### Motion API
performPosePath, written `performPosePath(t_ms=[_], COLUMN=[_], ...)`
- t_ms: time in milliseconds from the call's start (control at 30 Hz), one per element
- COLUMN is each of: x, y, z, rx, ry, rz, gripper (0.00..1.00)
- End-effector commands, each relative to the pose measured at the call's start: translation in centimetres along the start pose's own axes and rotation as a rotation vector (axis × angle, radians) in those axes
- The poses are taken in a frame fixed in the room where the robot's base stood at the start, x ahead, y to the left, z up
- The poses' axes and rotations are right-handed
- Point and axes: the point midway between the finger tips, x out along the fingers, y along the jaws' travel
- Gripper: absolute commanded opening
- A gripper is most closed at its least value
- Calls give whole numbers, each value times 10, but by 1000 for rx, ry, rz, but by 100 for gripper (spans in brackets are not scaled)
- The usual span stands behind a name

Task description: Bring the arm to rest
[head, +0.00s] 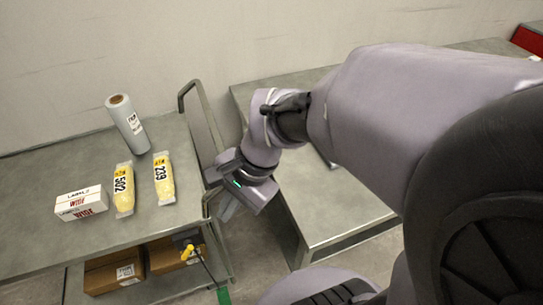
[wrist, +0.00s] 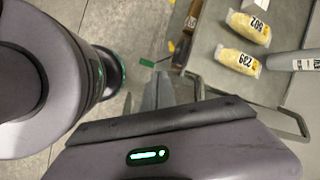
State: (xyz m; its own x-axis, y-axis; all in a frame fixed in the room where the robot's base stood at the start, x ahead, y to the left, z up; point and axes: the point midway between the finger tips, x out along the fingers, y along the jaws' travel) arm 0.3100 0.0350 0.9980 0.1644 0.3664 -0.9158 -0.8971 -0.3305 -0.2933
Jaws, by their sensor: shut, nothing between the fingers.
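My gripper (head: 227,207) is in the middle of the head view. It hangs over the gap between the cart on the left and the grey table on the right. Its fingers are shut with nothing between them, and it points down. In the wrist view the fingers (wrist: 158,92) show partly behind the dark edge of the gripper body. My arm reaches in from the right and hides part of the grey table (head: 325,205).
The cart top (head: 90,160) holds a wrapped roll (head: 128,124), two yellow packs (head: 123,190) (head: 164,179) and a white label box (head: 81,203). Its rail (head: 205,120) stands close to my gripper. Cardboard boxes (head: 114,276) and a yellow-handled tool (head: 187,252) are lower down.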

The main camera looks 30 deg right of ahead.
Motion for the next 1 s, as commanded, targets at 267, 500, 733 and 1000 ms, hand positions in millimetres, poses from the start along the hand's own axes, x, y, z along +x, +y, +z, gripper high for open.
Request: performPosePath(t_ms=[267,500,733,1000], x=[-5,-47,-81,-81], y=[-2,8,22,22], z=[1,30,47,47], rx=[-21,-462,-863,-866], ry=[13,193,388,390], rz=[-12,-69,-103,-103], gripper=[0,0,0,0])
